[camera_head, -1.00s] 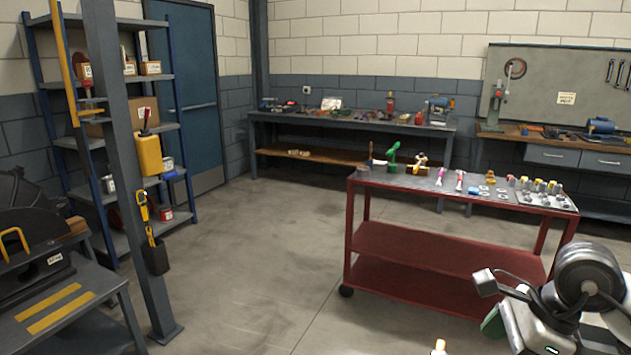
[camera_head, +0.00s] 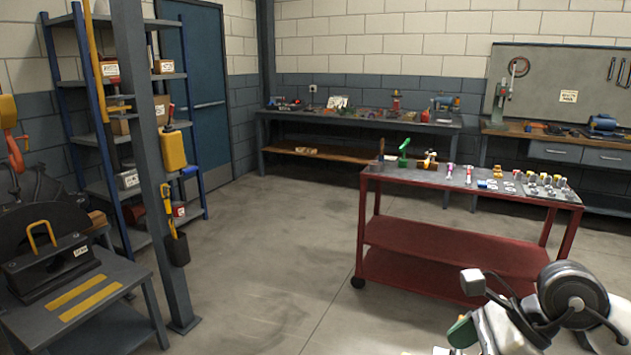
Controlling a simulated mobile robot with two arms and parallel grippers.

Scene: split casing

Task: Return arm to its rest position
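One of my arms (camera_head: 570,300) shows at the lower right, bent, with a dark round joint, loose black cables and white links. A pale block (camera_head: 472,282) sticks out at its left end. A dark green part (camera_head: 461,331) shows below that block; I cannot tell what it belongs to. No pair of fingertips can be made out on this arm, so whether its gripper is open or holding anything is unclear. No arm comes in from the left, and my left gripper is out of view.
A red cart (camera_head: 440,250) with small parts on top stands just beyond my arm. A grey post (camera_head: 150,180) and a dark machine on a bench (camera_head: 75,320) are at the left. Workbenches (camera_head: 360,118) line the back wall. The floor (camera_head: 270,260) between is clear.

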